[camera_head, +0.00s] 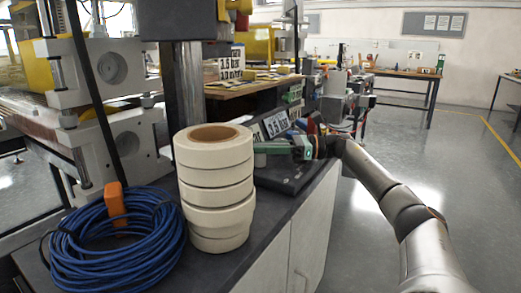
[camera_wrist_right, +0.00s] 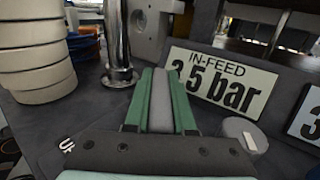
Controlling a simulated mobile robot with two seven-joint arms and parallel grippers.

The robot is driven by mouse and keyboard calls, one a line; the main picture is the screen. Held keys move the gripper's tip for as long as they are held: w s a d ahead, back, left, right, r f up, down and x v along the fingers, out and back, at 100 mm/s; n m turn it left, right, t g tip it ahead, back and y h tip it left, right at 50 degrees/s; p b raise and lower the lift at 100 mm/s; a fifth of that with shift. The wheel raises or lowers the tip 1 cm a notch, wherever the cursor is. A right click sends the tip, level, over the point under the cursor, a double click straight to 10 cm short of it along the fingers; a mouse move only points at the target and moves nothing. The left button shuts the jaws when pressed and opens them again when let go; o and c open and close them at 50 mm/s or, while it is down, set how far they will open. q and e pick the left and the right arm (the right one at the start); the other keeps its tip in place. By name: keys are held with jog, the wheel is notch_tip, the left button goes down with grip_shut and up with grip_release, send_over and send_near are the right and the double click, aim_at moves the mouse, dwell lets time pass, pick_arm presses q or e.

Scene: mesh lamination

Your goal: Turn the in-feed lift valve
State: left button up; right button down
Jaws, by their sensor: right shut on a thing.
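My right gripper (camera_head: 272,148) reaches in from the right over the dark bench top, beside the stack of tape rolls. In the right wrist view its green fingers (camera_wrist_right: 160,102) are shut on a long grey bar (camera_wrist_right: 161,98), which looks like the handle of the in-feed lift valve. The valve's body is mostly hidden by the gripper. An "UP" label (camera_wrist_right: 67,144) lies to the left of the gripper. The IN-FEED 3.5 bar sign (camera_wrist_right: 222,82) stands to the right, behind the gripper. My left gripper is not in view.
Cream tape rolls (camera_head: 216,188) stand stacked on the bench (camera_head: 262,228), with a coil of blue cable (camera_head: 118,240) to their left. A metal post (camera_wrist_right: 117,45) rises beyond the gripper. A round grey knob (camera_wrist_right: 243,132) sits close to its right. Open floor lies right of the bench.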

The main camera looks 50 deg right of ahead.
jog(key=shift+r, duration=0.1)
jog(key=c, duration=0.8)
grip_release()
jog(key=shift+o, duration=0.2)
